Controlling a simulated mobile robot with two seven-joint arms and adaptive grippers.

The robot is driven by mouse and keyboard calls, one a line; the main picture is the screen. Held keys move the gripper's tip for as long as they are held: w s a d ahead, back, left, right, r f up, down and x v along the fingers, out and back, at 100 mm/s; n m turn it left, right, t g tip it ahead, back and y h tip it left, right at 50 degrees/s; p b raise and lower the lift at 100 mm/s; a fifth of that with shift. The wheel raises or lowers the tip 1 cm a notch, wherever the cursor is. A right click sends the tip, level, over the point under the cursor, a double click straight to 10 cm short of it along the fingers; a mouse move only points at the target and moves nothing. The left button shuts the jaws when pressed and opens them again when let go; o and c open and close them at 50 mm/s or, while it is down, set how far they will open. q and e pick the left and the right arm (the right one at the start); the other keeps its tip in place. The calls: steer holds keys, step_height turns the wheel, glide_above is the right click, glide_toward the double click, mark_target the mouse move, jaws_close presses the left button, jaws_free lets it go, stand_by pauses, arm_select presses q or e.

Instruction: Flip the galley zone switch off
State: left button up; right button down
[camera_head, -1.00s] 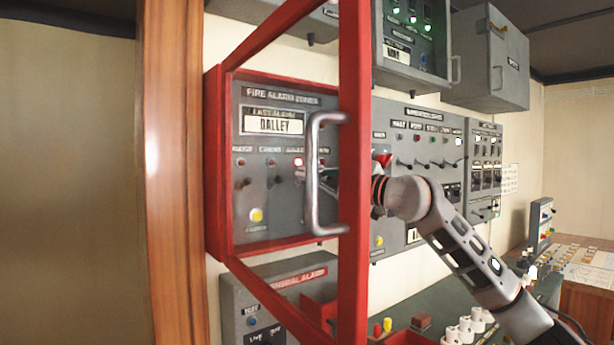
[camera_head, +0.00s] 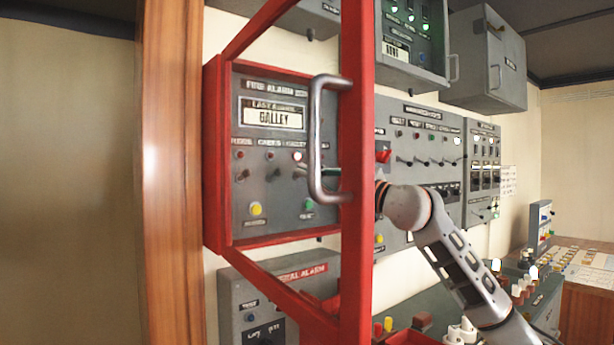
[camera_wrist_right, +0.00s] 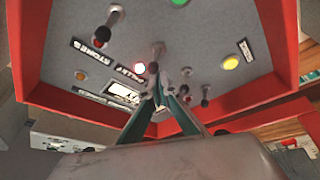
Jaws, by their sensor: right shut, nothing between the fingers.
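The fire alarm zones panel (camera_head: 250,200) is a grey face inside a red cabinet, with its display reading GALLEY. The galley lamp (camera_head: 298,156) is lit; it also shows in the right wrist view (camera_wrist_right: 139,67). The galley zone switch (camera_wrist_right: 156,56) is a small dark-tipped lever beside that lamp. My right gripper (camera_wrist_right: 163,88) is shut and empty, its fingertips close to the lever's tip; I cannot tell whether they touch. In the head view the right gripper (camera_head: 318,172) is partly hidden behind the door handle and red frame. My left gripper is not in view.
The red door frame (camera_head: 356,240) stands open with a metal handle (camera_head: 315,140), close to my right arm. Other levers (camera_wrist_right: 205,95) and a yellow button (camera_wrist_right: 230,62) are near the fingers. A general alarm box (camera_head: 240,290) sits below, a wooden post (camera_head: 175,180) at left.

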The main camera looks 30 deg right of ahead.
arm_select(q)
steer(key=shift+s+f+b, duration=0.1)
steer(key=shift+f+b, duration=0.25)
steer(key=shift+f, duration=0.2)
arm_select(e)
steer(key=shift+f, duration=0.9)
